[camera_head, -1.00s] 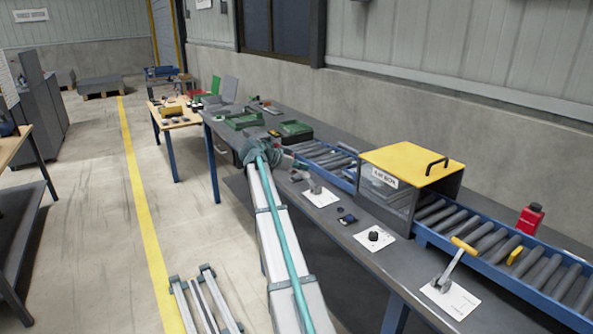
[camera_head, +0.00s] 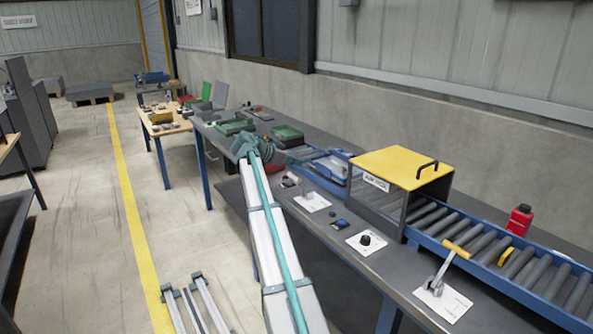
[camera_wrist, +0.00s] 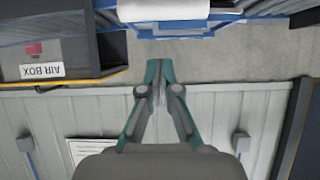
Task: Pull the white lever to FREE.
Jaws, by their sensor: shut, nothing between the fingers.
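A small pale lever (camera_head: 304,189) stands on a white plate (camera_head: 313,202) at the bench's near edge, left of the air box. I take it for the white lever; its position and the plate's lettering are too small to read. My gripper (camera_wrist: 160,78) is shut and empty in the wrist view, with bare wall and conveyor around it. The lever does not show there. In the head view my arm's end is over the bench, left of and beyond the lever; the fingertips are not clear there.
The yellow-topped air box (camera_head: 401,165) spans the roller conveyor (camera_head: 470,242). A yellow-handled lever (camera_head: 443,268) and a black knob (camera_head: 366,239) stand along the near edge. A red bottle (camera_head: 519,220) stands behind the conveyor.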

